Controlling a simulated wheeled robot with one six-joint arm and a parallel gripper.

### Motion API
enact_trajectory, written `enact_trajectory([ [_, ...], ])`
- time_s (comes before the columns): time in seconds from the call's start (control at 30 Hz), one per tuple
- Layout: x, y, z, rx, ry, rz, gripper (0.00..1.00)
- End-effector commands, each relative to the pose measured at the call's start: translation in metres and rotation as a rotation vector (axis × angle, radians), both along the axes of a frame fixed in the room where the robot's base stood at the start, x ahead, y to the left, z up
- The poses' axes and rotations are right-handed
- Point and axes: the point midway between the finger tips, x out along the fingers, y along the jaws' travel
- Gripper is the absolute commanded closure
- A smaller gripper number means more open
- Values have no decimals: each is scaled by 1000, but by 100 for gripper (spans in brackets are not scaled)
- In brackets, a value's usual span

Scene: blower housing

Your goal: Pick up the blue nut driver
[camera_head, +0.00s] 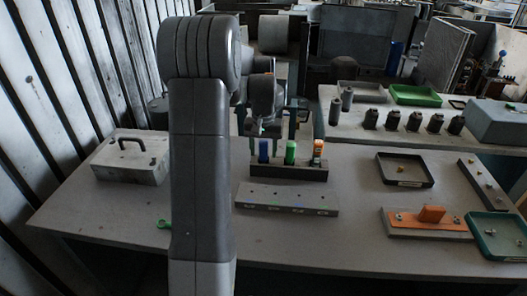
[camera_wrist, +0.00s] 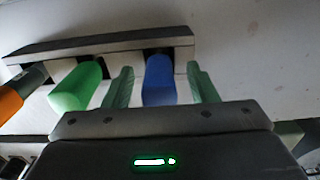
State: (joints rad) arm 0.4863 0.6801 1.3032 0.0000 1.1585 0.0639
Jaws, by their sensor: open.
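The blue nut driver (camera_head: 264,150) stands upright in a dark rack (camera_head: 308,172) on the table, at the left of the row. In the wrist view its blue handle (camera_wrist: 158,80) lies between the two green fingers of my gripper (camera_wrist: 160,86). The fingers are open, with a gap visible on each side of the handle. A green driver (camera_head: 290,152) and an orange driver (camera_head: 317,152) stand in the same rack. In the wrist view the green one (camera_wrist: 76,86) is just left of my left finger.
A grey block with marked holes (camera_head: 287,198) lies in front of the rack. A grey case with a handle (camera_head: 131,158) is at the left. Black tray (camera_head: 404,183), orange part (camera_head: 431,214) and teal tray (camera_head: 499,252) are at the right. Bare table separates rack and black tray.

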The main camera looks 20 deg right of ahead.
Motion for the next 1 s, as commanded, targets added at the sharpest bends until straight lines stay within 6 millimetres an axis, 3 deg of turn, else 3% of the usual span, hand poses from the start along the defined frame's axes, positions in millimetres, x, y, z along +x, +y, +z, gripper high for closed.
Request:
enact_trajectory([
  [0.1, 0, 0, -11, 1, 2, 0, 47],
  [0.37, 0, 0, -13, -1, -1, 0, 47],
  [0.63, 0, 0, -13, -1, -1, 0, 100],
  [0.87, 0, 0, -12, -1, -1, 0, 100],
  [1.0, 0, 0, 1, -2, -3, 0, 100],
])
